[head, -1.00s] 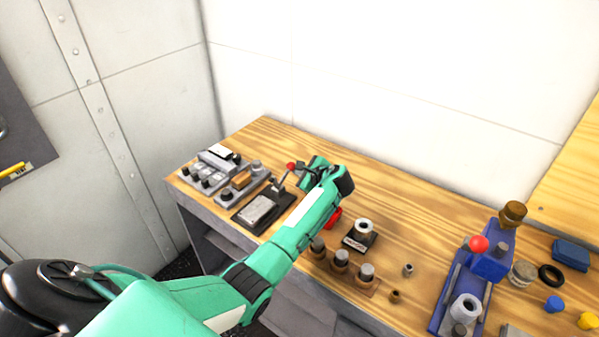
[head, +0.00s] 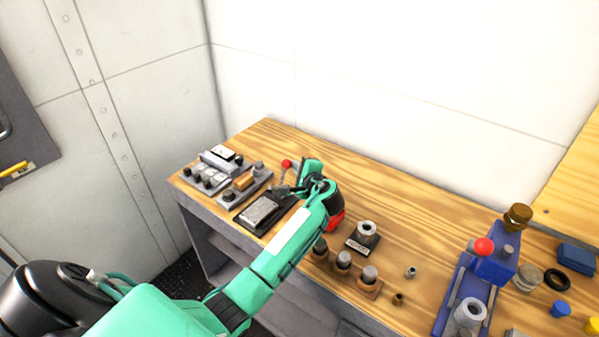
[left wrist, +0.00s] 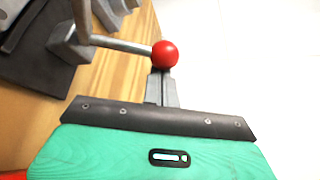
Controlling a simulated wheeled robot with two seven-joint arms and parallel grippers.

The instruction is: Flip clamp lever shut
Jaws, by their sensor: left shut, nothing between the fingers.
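The clamp is a dark base with a pale block (head: 259,211) on it, at the bench's left part. Its grey lever (head: 283,177) stands up steeply from the base and ends in a red ball knob (head: 286,163). The lever arm (left wrist: 118,43) and the knob (left wrist: 165,54) also show in the left wrist view. My left gripper (head: 296,168) is shut and empty, just right of the knob. In the left wrist view the fingertips (left wrist: 162,88) are close against the knob, which partly covers them; contact is not certain. My right gripper is out of view.
Switch and knob boxes (head: 212,173) stand left of the clamp. A ring on a dark block (head: 366,232) and a wooden rack with pegs (head: 345,268) are right of my arm. A blue press (head: 475,285) stands farther right. The back strip of the bench is clear.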

